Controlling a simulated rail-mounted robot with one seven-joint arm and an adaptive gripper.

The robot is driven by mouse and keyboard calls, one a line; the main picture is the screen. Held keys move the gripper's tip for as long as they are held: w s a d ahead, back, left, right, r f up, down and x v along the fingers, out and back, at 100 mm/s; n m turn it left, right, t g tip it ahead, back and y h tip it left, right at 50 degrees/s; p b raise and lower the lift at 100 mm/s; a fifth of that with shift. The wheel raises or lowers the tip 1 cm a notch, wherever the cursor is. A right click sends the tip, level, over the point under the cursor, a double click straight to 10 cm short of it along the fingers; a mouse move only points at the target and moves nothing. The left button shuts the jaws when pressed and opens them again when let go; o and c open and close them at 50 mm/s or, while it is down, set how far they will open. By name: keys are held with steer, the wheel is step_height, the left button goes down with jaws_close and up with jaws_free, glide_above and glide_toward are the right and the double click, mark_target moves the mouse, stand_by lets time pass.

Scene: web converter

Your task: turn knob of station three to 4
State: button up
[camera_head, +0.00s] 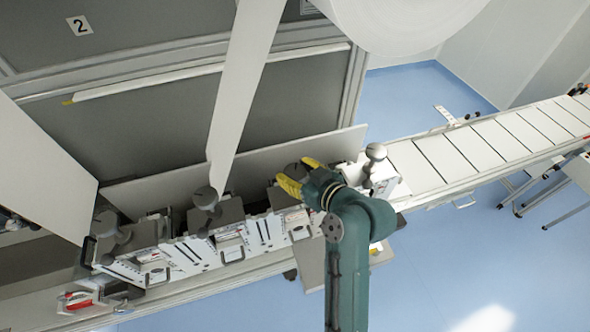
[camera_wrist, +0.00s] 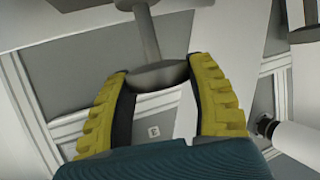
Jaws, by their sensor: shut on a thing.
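A row of stations with grey knobs runs along the white machine rail. The knob of the third station from the left (camera_head: 296,170) is partly hidden by my gripper (camera_head: 299,174), whose yellow fingers sit on either side of it. In the wrist view, my gripper (camera_wrist: 160,74) is shut on the grey rounded knob end (camera_wrist: 158,77), with one finger against each side. A thinner grey stem (camera_wrist: 147,35) runs up from it. I cannot read a scale or the knob's setting.
Other knobs stand at the left (camera_head: 105,222), left of centre (camera_head: 206,197) and right (camera_head: 375,152). A white web strip (camera_head: 240,85) hangs near the second knob. A big white roll (camera_head: 405,20) is above. A conveyor (camera_head: 480,145) extends right.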

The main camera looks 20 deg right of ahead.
steer(key=m+h+p, duration=0.1)
steer(key=m+h, duration=0.3)
steer(key=shift+a+h+p, duration=0.15)
steer(key=shift+h+p, duration=0.15)
steer(key=shift+p, duration=0.1)
steer(key=shift+f+m+h+b, duration=0.1)
steer(key=shift+m+h+b, duration=0.3)
steer(key=shift+m+h, duration=0.9)
steer(key=shift+g+h, duration=0.3)
steer(key=o, duration=1.2)
steer(key=v, duration=1.2)
